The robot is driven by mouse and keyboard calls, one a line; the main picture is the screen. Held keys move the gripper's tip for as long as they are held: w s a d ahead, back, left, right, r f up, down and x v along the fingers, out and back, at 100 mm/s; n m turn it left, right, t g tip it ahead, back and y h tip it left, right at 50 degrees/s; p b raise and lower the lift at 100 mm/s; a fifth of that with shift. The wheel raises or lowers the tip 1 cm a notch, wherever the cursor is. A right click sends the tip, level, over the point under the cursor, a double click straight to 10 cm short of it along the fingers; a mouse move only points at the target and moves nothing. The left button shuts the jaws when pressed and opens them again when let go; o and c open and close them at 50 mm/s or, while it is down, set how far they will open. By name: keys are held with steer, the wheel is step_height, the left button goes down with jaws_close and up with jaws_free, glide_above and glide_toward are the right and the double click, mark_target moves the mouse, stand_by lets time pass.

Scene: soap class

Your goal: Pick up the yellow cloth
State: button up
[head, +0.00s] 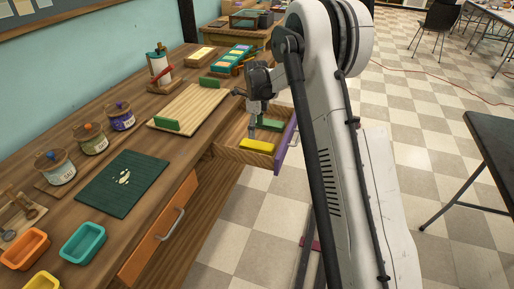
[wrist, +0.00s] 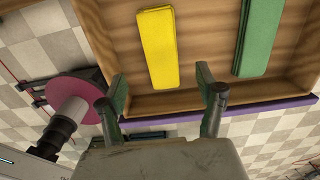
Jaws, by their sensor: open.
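The yellow cloth (head: 257,144) is a folded strip lying in the open wooden drawer (head: 236,152) below the worktop. It also shows in the wrist view (wrist: 159,48), flat on the drawer bottom. My gripper (head: 251,135) is at the drawer, just above the yellow cloth in the head view. In the wrist view my gripper (wrist: 161,82) has its two fingers apart, with the near end of the cloth between and beyond the fingertips. Nothing is held. I cannot tell the exact height of the fingertips above the cloth.
A green folded cloth (wrist: 258,38) lies in the drawer beside the yellow one. The drawer has a purple front (head: 286,145). The worktop holds jars (head: 121,116), a green mat (head: 122,183), a wooden board (head: 190,108) and coloured trays (head: 84,243).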

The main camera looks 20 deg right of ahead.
mark_target(257, 144)
steer(key=f+b, duration=0.1)
steer(key=f, duration=0.8)
steer(key=shift+d+f, duration=0.15)
steer(key=shift+d, duration=0.05)
steer(key=c, duration=1.1)
